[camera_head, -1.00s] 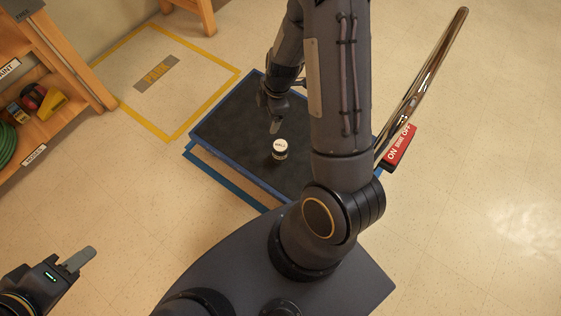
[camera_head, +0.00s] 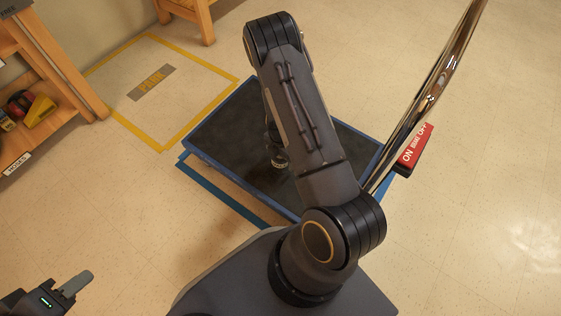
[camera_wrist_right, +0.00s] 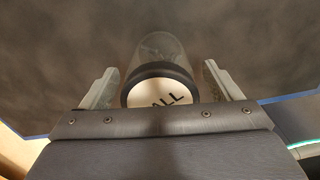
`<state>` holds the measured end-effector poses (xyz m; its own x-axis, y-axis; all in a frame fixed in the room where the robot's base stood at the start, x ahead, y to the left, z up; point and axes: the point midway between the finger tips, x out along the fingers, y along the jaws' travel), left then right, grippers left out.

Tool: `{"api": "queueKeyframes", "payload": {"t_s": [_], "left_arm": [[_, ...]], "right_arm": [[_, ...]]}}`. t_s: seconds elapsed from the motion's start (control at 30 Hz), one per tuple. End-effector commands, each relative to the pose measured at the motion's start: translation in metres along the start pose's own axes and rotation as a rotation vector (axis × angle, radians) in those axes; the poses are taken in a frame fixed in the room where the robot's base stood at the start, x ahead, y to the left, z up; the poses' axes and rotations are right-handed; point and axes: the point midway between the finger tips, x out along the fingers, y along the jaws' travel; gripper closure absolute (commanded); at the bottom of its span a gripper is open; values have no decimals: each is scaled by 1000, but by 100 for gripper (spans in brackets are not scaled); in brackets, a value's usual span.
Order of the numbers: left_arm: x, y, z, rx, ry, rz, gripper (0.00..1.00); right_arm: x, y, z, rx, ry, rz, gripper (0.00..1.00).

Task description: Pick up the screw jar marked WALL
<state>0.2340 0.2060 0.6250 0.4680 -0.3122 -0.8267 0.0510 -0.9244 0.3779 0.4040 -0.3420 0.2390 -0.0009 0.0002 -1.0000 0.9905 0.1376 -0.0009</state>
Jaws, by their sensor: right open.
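The screw jar (camera_wrist_right: 160,48) has a clear body and a black-rimmed lid with a pale top, on which "ALL" shows; the rest of the word is hidden. It stands on the dark deck of a blue-edged trolley (camera_head: 222,130). In the head view the jar (camera_head: 279,163) is mostly hidden by my right arm. My right gripper (camera_wrist_right: 160,72) is open, with one finger on each side of the jar and a gap beside each. My left gripper (camera_head: 72,286) is at the lower left, far from the jar; whether it is open does not show.
The trolley's chrome handle (camera_head: 432,85) rises at the right, with a red ON/OFF brake tag (camera_head: 415,147) by its foot. A yellow-outlined floor square (camera_head: 190,65) lies behind the trolley. A wooden shelf (camera_head: 62,75) stands at the left. The floor at the right is clear.

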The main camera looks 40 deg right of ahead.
Motion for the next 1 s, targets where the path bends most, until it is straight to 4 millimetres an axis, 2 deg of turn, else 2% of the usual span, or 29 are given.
{"api": "queueKeyframes", "payload": {"t_s": [0.27,0.7,0.73,1.0], "left_arm": [[1,0,0,0,0,0,64],[1,0,0,0,0,0,64],[1,0,0,0,0,0,64],[0,0,0,0,0,0,64]], "right_arm": [[3,0,0,0,-1,1,16],[3,0,0,1,0,0,73],[3,0,0,1,-1,1,75],[1,0,0,1,-1,2,75]]}}
